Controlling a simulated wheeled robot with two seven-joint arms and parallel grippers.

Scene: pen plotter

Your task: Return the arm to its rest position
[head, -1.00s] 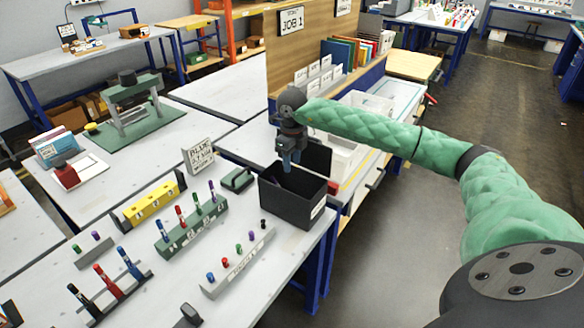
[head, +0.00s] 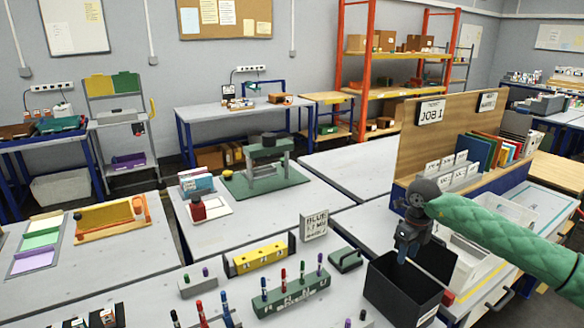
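My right arm (head: 515,245), in a green padded sleeve, reaches in from the right edge of the head view. Its dark gripper (head: 402,256) points down above the opening of a black open box (head: 400,300) at the front right of the bench. The fingertips look close together, but at this size I cannot tell whether they are parted or hold anything. The box's inside is mostly dark. My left arm and gripper are not in view.
A wooden panel (head: 425,150) with folders rises behind the arm. A green plotter (head: 262,175) stands farther back.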

